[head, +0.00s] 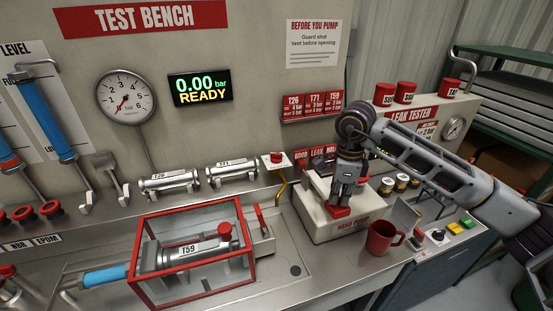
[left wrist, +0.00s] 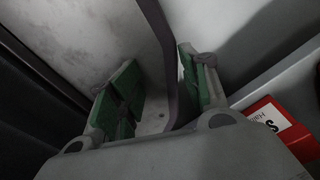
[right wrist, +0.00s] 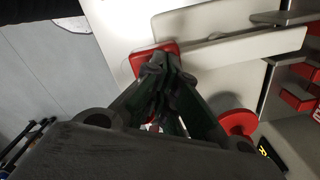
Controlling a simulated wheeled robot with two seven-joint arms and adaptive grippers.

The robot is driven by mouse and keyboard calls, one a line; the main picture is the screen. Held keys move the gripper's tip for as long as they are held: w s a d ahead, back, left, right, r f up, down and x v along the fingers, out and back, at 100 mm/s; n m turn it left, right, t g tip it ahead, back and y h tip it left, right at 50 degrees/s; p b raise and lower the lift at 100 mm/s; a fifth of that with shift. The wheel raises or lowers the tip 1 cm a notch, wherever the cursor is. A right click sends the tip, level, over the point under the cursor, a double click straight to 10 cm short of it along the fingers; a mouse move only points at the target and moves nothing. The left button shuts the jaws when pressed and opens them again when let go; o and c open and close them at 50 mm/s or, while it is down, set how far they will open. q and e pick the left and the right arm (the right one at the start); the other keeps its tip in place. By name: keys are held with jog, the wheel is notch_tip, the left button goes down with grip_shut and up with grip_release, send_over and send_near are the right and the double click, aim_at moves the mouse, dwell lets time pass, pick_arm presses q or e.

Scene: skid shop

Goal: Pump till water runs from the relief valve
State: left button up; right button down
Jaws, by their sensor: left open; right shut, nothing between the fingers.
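The hand pump (head: 318,228) is a cream box on the bench. Its pale lever (right wrist: 225,45) ends in a red pad (right wrist: 142,62). My right gripper (head: 342,202) is shut and empty, fingers pointing down at the red pad; whether they touch it I cannot tell. The valve marked T59 (head: 175,256) lies inside the red-framed clear guard (head: 241,236), which looks closed. I see no water at it. The display (head: 200,87) reads 0.00 bar READY. My left gripper (left wrist: 158,88) is open and empty, outside the head view.
Valves T26 (head: 168,181) and T71 (head: 232,172) lie behind the guard. A pressure gauge (head: 126,97) hangs on the wall.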

aim_at(338, 203)
jog(key=shift+f+b, duration=0.6)
jog(key=shift+f, duration=0.35)
jog(key=shift+f+b, duration=0.65)
jog(key=shift+f, duration=0.1)
pick_arm(q)
jog(key=f, duration=0.2)
jog(key=shift+a+f, duration=0.3)
pick_arm(e)
jog(key=shift+r, duration=0.3)
jog(key=shift+r+p, duration=0.65)
jog(key=shift+r, duration=0.35)
pick_arm(q)
jog(key=shift+d+r+p, duration=0.15)
jog(key=shift+r+p, duration=0.65)
jog(key=shift+r, duration=0.5)
pick_arm(e)
jog(key=shift+r, duration=1.95)
pick_arm(q)
jog(key=shift+f, duration=0.15)
pick_arm(e)
jog(key=shift+f, duration=0.25)
